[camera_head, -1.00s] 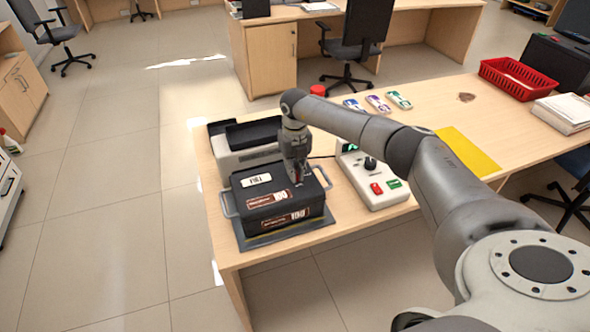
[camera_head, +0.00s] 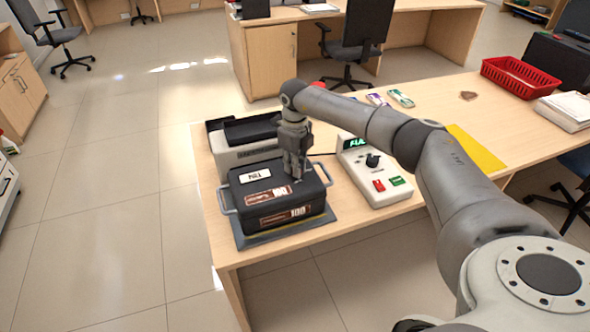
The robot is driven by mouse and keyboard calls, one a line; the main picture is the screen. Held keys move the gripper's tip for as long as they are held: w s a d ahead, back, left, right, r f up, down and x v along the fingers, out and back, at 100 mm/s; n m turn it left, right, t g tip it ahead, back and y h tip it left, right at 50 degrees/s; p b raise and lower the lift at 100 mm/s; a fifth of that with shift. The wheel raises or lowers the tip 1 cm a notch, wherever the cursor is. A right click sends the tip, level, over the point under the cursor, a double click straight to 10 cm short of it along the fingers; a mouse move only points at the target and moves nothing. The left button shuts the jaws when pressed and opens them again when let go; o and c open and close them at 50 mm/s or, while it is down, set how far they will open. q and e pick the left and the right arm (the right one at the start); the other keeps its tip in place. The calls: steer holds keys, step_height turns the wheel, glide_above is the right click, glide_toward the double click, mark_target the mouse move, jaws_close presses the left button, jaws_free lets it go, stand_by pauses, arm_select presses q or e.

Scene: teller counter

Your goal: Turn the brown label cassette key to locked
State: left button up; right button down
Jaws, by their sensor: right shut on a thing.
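The black cassette (camera_head: 248,206) with brown labels and a white label on its lid sits on a dark mat (camera_head: 288,231) at the front left of the counter. Grey handles stick out at its left and right ends. My right gripper (camera_head: 295,177) points down onto the right part of the cassette lid and is shut on the key there. The key itself is hidden by the fingers, so its turn angle cannot be told. My left gripper is not in view.
A grey machine with a black top (camera_head: 240,138) stands right behind the cassette. A white control box (camera_head: 375,185) with a knob and red and green buttons stands to the right. A red basket (camera_head: 518,76) and yellow sheet (camera_head: 476,150) lie farther right.

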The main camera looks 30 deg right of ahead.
steer(key=n+b, duration=0.2)
steer(key=n, duration=0.4)
steer(key=shift+b, duration=0.35)
steer(key=n+b, duration=0.1)
steer(key=n, duration=0.4)
steer(key=shift+n, duration=0.3)
steer(key=c, duration=1.5)
jaws_free()
steer(key=shift+c, duration=0.2)
